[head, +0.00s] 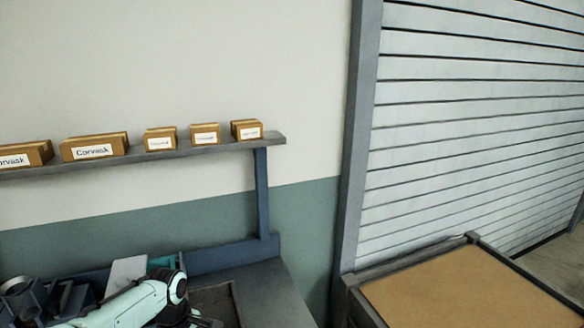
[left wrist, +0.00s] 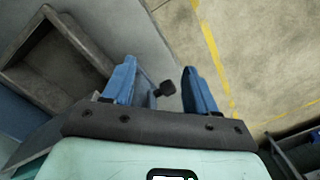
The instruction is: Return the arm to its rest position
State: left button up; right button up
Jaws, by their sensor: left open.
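My left gripper (left wrist: 159,68) shows in the left wrist view with its two blue fingers spread apart. Nothing is held between them. A small black knob-like part (left wrist: 166,89) appears between the fingers, apart from both; how far below it lies I cannot tell. In the head view my mint-coloured arm comes in at the lower left over the workbench (head: 267,285). Its gripper is not clearly visible there. My right gripper is in neither view.
A grey tray (left wrist: 38,88) lies left of the fingers. Concrete floor with a yellow line (left wrist: 213,52) is beyond. A shelf (head: 200,150) holds several Corvask boxes (head: 94,147). A dark fixture (head: 45,300) is beside my arm. A brown-topped table (head: 450,290) stands right.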

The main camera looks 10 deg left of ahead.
pick_arm(q)
jog(key=s+d+f+m+h, duration=0.15)
jog(key=d+f, duration=0.25)
jog(key=f, duration=0.4)
jog(key=d+f+m+h, duration=0.1)
jog(key=d+f+m, duration=0.2)
jog(key=d+f, duration=0.35)
jog(key=s+d+f+m+h, duration=0.1)
jog(key=d+f+m, duration=0.1)
jog(key=f, duration=0.7)
jog(key=s+d+f+m, duration=0.3)
jog(key=s+d+f, duration=0.1)
jog(key=s+f, duration=0.2)
jog(key=s+d+f+m, duration=0.3)
jog(key=s+d+f, duration=0.1)
jog(key=s+f, duration=0.3)
jog(key=shift+s, duration=1.1)
jog(key=shift+w+t, duration=0.1)
jog(key=shift+t, duration=0.2)
jog(key=c, duration=0.3)
